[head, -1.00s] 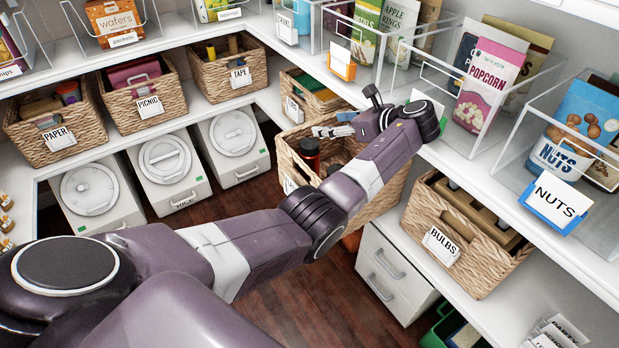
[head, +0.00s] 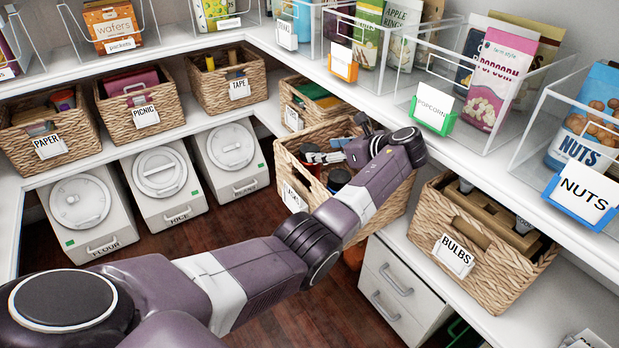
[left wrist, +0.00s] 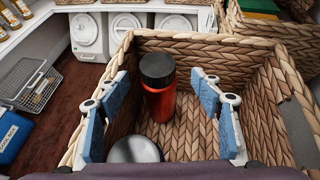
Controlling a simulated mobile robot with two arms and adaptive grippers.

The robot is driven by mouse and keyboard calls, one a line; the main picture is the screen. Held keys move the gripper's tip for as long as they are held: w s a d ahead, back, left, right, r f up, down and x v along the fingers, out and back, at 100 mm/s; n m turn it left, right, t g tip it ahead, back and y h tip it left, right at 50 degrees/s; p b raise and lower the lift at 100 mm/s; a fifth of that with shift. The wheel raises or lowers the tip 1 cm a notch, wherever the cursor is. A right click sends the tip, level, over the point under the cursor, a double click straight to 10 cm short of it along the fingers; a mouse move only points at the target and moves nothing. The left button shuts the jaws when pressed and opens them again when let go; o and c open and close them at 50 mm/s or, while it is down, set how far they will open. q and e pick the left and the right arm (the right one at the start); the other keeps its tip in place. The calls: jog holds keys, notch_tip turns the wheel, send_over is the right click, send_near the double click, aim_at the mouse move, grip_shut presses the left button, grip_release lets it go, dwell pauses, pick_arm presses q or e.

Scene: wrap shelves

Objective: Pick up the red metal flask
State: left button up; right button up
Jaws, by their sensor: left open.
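The red metal flask (left wrist: 159,102) with a black lid stands upright in a woven basket (left wrist: 273,125) in the left wrist view. My left gripper (left wrist: 158,84) is open, with one blue-padded finger on each side of the flask and visible gaps between. A round grey-topped item (left wrist: 135,149) stands nearer the camera in the same basket. My right gripper is not in view.
The basket's woven walls surround the gripper closely. A bulbs basket (head: 425,220) stands to the right on the same shelf. The upper shelf holds clear bins, with a green-framed popcorn label (head: 432,115) near my arm. White drawers (head: 388,285) stand below.

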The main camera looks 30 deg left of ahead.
aim_at(312, 150)
pick_arm(q)
jog(key=shift+a+f, duration=0.2)
jog(key=shift+a, duration=0.15)
jog(key=b+x, duration=0.1)
jog(key=x, duration=0.3)
jog(key=shift+s+a+f+b, duration=0.15)
jog(key=shift+a+b, duration=0.2)
jog(key=shift+b, duration=0.05)
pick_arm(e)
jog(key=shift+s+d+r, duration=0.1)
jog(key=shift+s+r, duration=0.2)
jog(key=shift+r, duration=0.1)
pick_arm(q)
jog(key=shift+c, duration=0.3)
grip_shut()
